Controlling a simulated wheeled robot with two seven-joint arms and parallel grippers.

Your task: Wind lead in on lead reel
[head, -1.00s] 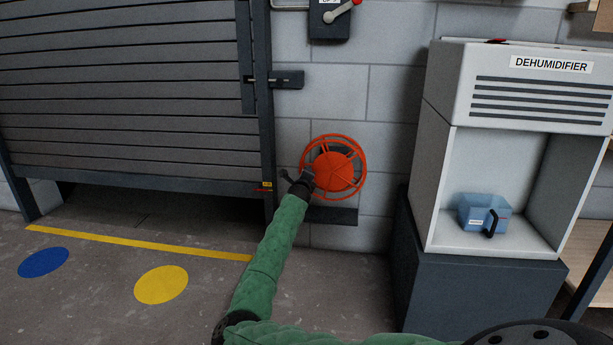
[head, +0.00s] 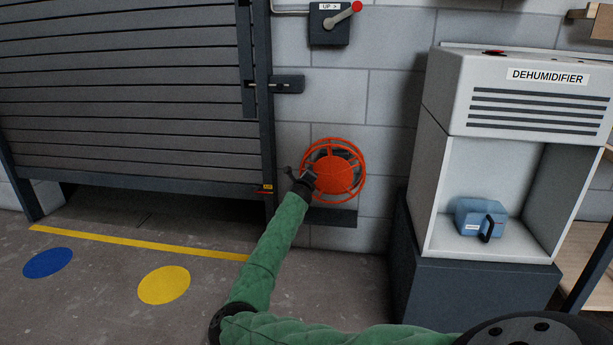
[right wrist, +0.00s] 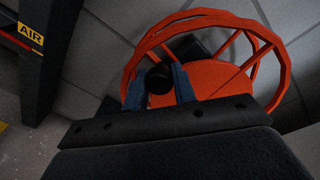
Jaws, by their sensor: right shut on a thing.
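The orange lead reel (head: 342,174) is mounted low on the grey block wall, right of the shutter door. It has a spoked rim and a solid orange disc, with a dark core showing behind. In the right wrist view the reel (right wrist: 218,78) fills the upper middle. My right gripper (head: 308,180) is at the reel's left side. Its blue fingers (right wrist: 158,90) are shut on the reel's black handle knob (right wrist: 160,77). I cannot make out a loose lead. My left gripper is not in view.
A grey slatted shutter (head: 130,100) stands at left, raised slightly off the floor. A dark ledge (head: 331,217) juts out below the reel. A dehumidifier (head: 520,120) on a dark base stands at right, with a blue tank (head: 478,214) inside. A switch box (head: 329,27) is above.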

